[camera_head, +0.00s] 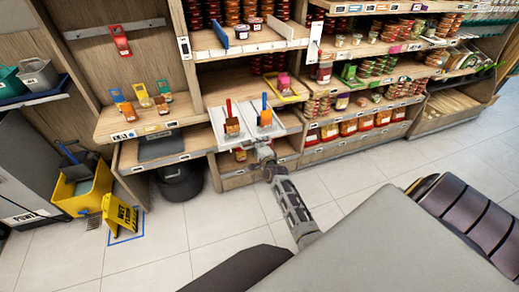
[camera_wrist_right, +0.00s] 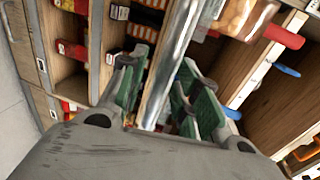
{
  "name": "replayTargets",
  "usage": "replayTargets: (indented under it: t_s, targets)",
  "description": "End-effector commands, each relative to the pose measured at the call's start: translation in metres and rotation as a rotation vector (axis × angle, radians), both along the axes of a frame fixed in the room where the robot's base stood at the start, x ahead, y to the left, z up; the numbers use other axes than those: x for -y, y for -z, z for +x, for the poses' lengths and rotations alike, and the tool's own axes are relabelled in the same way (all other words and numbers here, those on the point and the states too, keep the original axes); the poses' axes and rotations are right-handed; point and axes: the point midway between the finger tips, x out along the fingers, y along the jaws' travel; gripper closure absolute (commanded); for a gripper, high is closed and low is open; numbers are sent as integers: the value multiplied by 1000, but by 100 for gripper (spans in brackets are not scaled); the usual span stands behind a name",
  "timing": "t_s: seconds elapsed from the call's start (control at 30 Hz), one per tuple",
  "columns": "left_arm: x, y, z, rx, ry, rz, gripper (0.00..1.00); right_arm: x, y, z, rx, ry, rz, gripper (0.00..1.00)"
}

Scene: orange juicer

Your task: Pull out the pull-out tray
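The pull-out tray (camera_head: 250,138) is light grey-white and juts out from the middle shelf in the head view. Two scoop-like tools stand on it, one with a red handle (camera_head: 230,112) and one with a blue handle (camera_head: 265,108). My right gripper (camera_head: 263,154) is at the tray's front edge. The exact contact is partly hidden. My left gripper is not in view.
A yellow wet-floor sign (camera_head: 120,215) and a yellow mop bucket (camera_head: 82,190) stand on the floor at left. A dark bin (camera_head: 180,182) sits under the left shelf. Stocked shelves (camera_head: 365,80) extend right. The tiled floor (camera_head: 160,240) before the shelves is mostly free.

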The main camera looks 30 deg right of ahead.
Motion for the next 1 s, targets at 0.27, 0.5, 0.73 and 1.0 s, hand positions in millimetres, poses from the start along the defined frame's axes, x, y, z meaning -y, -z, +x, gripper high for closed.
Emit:
replayTargets:
  t_s: [0.27, 0.5, 0.73, 1.0]
  targets:
    - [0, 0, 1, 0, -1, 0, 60, -3, -1, -9, -1, 0, 1, 68]
    - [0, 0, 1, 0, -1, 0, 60, -7, -5, -28, 0, 0, 0, 68]
    - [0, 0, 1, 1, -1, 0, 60, -12, -10, -48, -1, 0, 1, 68]
    - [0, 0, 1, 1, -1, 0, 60, -17, -14, -72, -2, 0, 1, 68]
